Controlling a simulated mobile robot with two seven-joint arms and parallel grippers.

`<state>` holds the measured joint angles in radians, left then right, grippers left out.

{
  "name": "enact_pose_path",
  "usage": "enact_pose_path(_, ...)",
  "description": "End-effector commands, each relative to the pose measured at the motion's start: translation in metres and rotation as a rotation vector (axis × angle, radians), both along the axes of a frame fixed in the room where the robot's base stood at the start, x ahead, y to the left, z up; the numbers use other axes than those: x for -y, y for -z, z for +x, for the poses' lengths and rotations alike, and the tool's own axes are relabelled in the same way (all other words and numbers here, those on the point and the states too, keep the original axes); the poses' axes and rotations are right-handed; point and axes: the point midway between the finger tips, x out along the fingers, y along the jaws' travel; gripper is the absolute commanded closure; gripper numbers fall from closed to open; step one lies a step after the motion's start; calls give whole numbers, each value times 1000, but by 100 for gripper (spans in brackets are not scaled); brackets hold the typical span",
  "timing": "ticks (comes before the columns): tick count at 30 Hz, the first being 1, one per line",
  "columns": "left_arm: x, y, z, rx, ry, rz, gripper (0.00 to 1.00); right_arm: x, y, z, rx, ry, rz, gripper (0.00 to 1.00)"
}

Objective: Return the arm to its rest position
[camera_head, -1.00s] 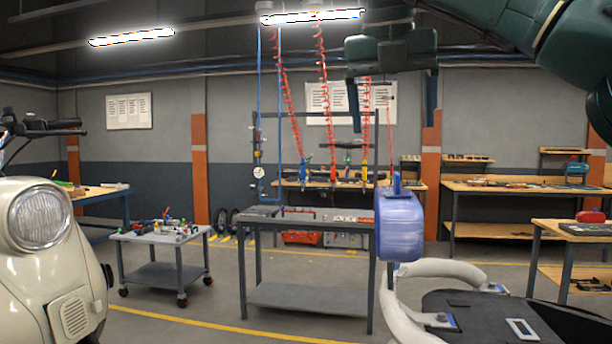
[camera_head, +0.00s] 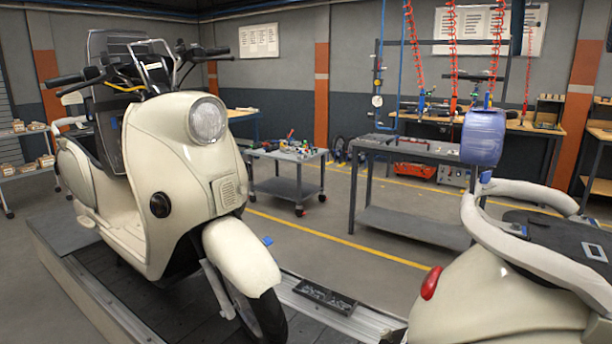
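The tips of two dark fingers, which I take to be my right gripper (camera_head: 563,32), hang at the top right edge of the head view. They are wide apart with nothing between them; the rest of the gripper and its arm are out of the picture. My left gripper is not in view. A blue, rounded container (camera_head: 482,138) appears below and to the left of the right gripper, apart from it, by the rear of the nearer scooter. What it rests on cannot be told.
A cream scooter (camera_head: 180,160) stands upright on the slat conveyor (camera_head: 105,285) at left. Another scooter's cream rear (camera_head: 500,295) with a red lamp fills the lower right. A grey bench (camera_head: 400,148), a tool cart (camera_head: 285,190) and coiled red hoses (camera_head: 412,45) stand behind, with clear floor between.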

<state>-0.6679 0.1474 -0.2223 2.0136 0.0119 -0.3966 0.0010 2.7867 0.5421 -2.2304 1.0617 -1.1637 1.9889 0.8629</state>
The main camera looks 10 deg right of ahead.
Motion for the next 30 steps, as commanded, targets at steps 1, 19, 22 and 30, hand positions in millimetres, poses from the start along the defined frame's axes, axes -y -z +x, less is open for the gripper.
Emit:
enact_pose_path(1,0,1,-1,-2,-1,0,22,-17,22,19,-36,-64,7,19)
enact_pose_path(19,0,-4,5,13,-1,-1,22,-291,295,79,-303,-877,635,19)
enact_pose_path(22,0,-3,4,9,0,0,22,-343,330,56,-328,-957,854,19)
enact_pose_path(30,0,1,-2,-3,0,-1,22,-443,363,-8,-305,-935,1502,19)
